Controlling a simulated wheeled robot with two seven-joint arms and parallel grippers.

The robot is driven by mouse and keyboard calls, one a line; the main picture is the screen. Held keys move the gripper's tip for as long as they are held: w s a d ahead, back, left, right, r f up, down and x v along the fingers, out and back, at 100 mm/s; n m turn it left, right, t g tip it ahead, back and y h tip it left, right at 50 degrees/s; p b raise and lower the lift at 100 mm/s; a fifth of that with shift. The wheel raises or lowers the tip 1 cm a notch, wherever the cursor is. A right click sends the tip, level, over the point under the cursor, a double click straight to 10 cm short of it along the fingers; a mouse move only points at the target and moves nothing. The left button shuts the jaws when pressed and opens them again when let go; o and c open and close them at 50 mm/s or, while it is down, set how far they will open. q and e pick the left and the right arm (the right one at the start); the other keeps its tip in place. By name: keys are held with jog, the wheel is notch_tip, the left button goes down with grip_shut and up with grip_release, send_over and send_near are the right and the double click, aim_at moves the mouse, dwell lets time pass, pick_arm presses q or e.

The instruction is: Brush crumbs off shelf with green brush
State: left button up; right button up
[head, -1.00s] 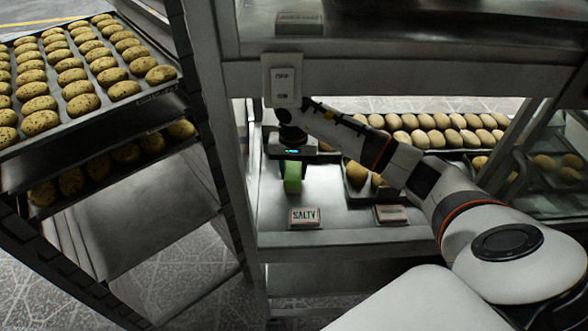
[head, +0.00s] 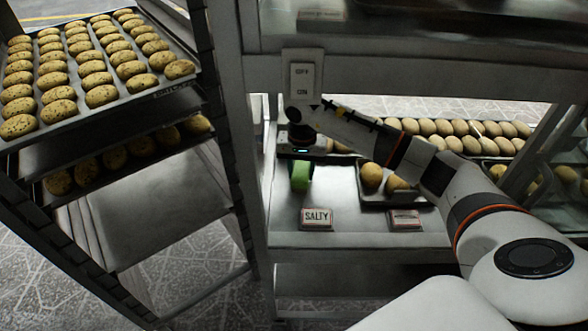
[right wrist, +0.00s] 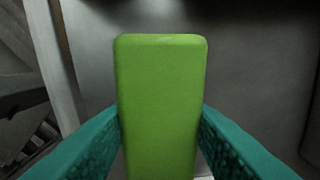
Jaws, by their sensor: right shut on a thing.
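The green brush (head: 301,176) is held low over the left part of the metal shelf (head: 335,190). In the right wrist view the brush's green block (right wrist: 160,105) fills the middle, with a teal finger pressed on each side. My right gripper (head: 301,160) is shut on it and points down. I cannot tell whether the brush touches the shelf, and its underside is hidden. No crumbs can be made out on the shelf. My left gripper is not in view.
A "SALTY" sign (head: 317,219) and a second sign (head: 405,219) stand at the shelf's front edge. A small tray (head: 380,198) with potatoes or rolls is to the right. A post (head: 250,150) and a loaded rack (head: 150,95) stand left. An OFF/ON switch plate (head: 302,78) hangs above.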

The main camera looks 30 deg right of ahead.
jog(key=shift+s+d+f, duration=0.1)
jog(key=shift+s+d, duration=0.35)
jog(key=shift+d, duration=0.2)
jog(key=shift+s+a, duration=0.1)
jog(key=shift+s, duration=0.1)
jog(key=shift+s+a, duration=0.15)
jog(key=shift+s, duration=0.1)
jog(key=shift+s+a+p, duration=0.2)
jog(key=shift+s+p, duration=0.1)
jog(key=shift+w+a+b, duration=0.2)
jog(key=shift+w+a, duration=0.15)
jog(key=shift+a, duration=0.25)
jog(key=shift+w+a+b, duration=0.2)
jog(key=shift+w+a, duration=0.15)
jog(key=shift+a, duration=0.2)
jog(key=shift+w+a, duration=0.35)
jog(key=shift+a, duration=0.2)
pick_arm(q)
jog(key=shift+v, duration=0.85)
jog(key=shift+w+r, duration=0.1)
